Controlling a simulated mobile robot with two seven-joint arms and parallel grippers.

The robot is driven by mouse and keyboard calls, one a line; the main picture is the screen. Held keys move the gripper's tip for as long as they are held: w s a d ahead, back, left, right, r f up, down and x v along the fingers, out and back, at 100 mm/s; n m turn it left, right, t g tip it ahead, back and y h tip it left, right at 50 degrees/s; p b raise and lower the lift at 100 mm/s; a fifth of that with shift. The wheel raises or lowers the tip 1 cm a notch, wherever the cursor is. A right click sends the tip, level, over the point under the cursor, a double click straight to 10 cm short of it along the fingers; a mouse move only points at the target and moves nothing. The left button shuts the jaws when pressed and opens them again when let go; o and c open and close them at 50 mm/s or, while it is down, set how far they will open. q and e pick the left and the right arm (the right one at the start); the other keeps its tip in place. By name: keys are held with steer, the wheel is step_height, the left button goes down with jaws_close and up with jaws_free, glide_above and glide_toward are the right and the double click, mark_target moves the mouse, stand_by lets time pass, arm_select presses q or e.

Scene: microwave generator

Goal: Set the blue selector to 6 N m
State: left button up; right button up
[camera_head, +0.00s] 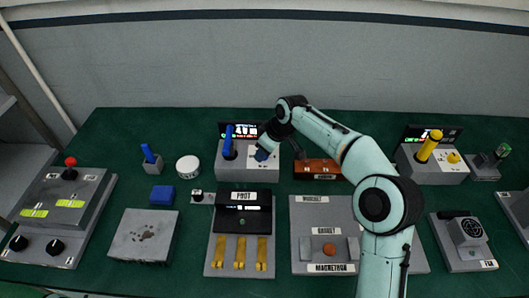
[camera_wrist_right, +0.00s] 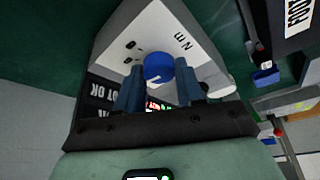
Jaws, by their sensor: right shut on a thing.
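The blue selector (camera_head: 261,155) is a round knob on the sloped face of a grey-white box (camera_head: 247,173) at the back middle of the bench. In the right wrist view the selector (camera_wrist_right: 157,67) carries a white pointer mark, and the letters "N m" and small scale marks are printed near it. My right gripper (camera_wrist_right: 160,82) is shut on the selector, one dark finger on each side. In the head view my right gripper (camera_head: 264,149) largely hides the scale. My left gripper is not in view.
A blue lever (camera_head: 228,143) stands on the same box, left of the selector. A lit display (camera_head: 240,131) behind it is partly hidden by my arm. A brown box (camera_head: 317,169) sits just to the right. Green bench top (camera_head: 120,140) is clear at the back left.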

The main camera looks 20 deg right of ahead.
steer(key=m+h, duration=0.1)
steer(key=m, duration=0.2)
steer(key=m+h, duration=0.1)
steer(key=m, duration=0.1)
steer(key=shift+s+a+m, duration=0.1)
steer(key=shift+m, duration=0.3)
steer(key=shift+f+m, duration=0.1)
steer(key=shift+m, duration=0.2)
steer(key=o, duration=1)
steer(key=shift+o, duration=0.2)
steer(key=v, duration=1.3)
steer(key=shift+s+a+p, duration=0.2)
steer(key=shift+s+p, duration=0.15)
steer(key=shift+p, duration=0.05)
